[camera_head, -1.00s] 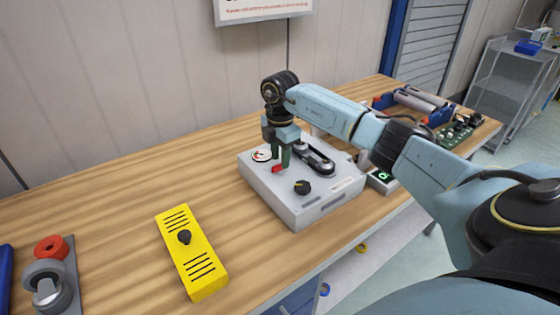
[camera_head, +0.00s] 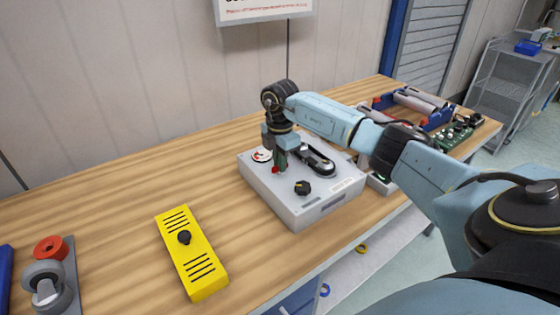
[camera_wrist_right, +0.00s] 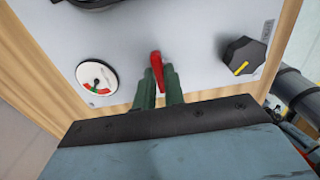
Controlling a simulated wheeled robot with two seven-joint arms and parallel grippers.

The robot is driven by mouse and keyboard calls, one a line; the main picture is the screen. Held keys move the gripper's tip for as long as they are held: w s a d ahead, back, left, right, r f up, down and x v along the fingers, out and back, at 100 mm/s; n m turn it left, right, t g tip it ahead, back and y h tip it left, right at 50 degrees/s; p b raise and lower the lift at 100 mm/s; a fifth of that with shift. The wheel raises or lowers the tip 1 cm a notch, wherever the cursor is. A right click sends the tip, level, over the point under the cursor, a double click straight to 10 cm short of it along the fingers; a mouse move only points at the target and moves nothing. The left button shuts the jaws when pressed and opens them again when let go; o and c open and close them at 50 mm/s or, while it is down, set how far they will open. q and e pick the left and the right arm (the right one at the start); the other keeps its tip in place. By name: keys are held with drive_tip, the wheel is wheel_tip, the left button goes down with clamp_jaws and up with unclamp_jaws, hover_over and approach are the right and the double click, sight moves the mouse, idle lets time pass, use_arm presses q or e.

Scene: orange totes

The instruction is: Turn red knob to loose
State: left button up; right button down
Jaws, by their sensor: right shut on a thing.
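The red knob (camera_wrist_right: 157,72) is on the top face of a light grey box (camera_head: 318,205). In the head view only a small part of the red knob (camera_head: 275,170) shows beside my fingers. My right gripper (camera_head: 279,162) points down at the box. In the wrist view my right gripper's green fingers (camera_wrist_right: 159,85) are shut on the red knob, one on each side of it. My left gripper is in neither view.
The box top also carries a round dial gauge (camera_wrist_right: 97,76), a black knob with a yellow mark (camera_wrist_right: 243,57) and a black belt-like part (camera_head: 318,160). A yellow box (camera_head: 190,250) stands to the left. Bare wood lies between them.

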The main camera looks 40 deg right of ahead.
drive_tip(key=n+p, duration=0.1)
drive_tip(key=n, duration=0.2)
drive_tip(key=shift+r+n, duration=0.1)
drive_tip(key=shift+n, duration=0.3)
drive_tip(key=n+p, duration=0.1)
drive_tip(key=n, duration=0.4)
drive_tip(key=shift+n, duration=0.3)
drive_tip(key=n, duration=0.4)
drive_tip(key=shift+n, duration=2.3)
drive_tip(key=c, duration=1.5)
unclamp_jaws()
